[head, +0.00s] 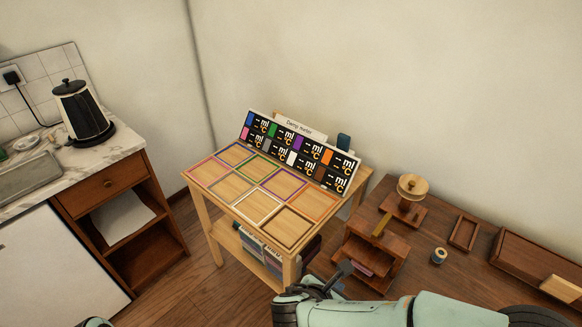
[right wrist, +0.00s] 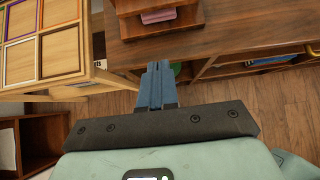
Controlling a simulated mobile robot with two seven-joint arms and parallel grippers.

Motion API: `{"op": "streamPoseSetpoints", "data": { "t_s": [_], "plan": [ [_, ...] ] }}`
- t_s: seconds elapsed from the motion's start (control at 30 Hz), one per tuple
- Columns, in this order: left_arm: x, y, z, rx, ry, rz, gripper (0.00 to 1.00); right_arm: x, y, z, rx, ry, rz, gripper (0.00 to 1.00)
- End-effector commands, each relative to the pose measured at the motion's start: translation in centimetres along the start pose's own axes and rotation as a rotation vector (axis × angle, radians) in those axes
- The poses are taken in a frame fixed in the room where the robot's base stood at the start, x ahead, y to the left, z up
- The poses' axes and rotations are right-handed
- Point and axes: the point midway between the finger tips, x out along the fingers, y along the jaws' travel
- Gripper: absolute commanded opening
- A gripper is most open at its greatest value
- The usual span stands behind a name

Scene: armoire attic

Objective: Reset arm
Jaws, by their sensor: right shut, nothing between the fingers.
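My right gripper (head: 340,272) is at the bottom of the head view, in front of the small wooden shelf unit and beside the right end of the small light wood table. In the right wrist view its blue-grey fingers (right wrist: 157,85) are together with nothing between them. My left gripper is not in view; only a small teal bit of my own body shows at the bottom left edge.
The light wood table (head: 231,209) has coloured square outlines and a display board (head: 297,150) labelled "Damp meter". A kettle (head: 83,112) stands on the left counter.

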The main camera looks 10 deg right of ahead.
Motion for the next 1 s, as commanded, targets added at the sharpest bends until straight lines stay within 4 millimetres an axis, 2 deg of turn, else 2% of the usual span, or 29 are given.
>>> {"op": "streamPoseSetpoints", "data": {
  "t_s": [0.13,0.23,0.27,0.37,0.4,0.5,0.6,0.7,0.8,0.9,1.0],
  "plan": [
    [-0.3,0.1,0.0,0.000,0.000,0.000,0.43,0.6,-0.3,-1.0,0.012,0.042,-0.017,0.00],
    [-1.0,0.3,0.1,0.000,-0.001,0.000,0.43,2.2,-1.2,-4.2,0.062,0.175,-0.074,0.00],
    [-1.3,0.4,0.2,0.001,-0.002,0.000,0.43,2.8,-1.7,-5.7,0.092,0.235,-0.105,0.00],
    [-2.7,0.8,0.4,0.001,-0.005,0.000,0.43,4.3,-4.1,-12.0,0.270,0.488,-0.258,0.00],
    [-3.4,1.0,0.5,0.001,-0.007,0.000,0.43,4.5,-5.2,-14.9,0.383,0.599,-0.346,0.00],
    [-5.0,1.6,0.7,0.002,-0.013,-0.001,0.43,4.0,-7.2,-20.9,0.735,0.819,-0.593,0.00],
    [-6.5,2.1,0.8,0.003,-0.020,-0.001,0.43,3.6,-8.0,-24.8,1.152,0.926,-0.854,0.00],
    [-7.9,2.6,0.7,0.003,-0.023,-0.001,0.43,4.2,-8.7,-26.9,1.575,0.905,-1.083,0.00],
    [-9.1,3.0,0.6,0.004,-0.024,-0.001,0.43,5.5,-9.8,-27.8,1.929,0.794,-1.240,0.00],
    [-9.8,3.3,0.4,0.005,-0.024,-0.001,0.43,6.8,-11.1,-28.2,2.171,0.664,-1.324,0.00],
    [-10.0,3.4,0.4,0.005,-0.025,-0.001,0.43,7.5,-12.0,-28.4,2.298,0.578,-1.355,0.00]
  ]
}}
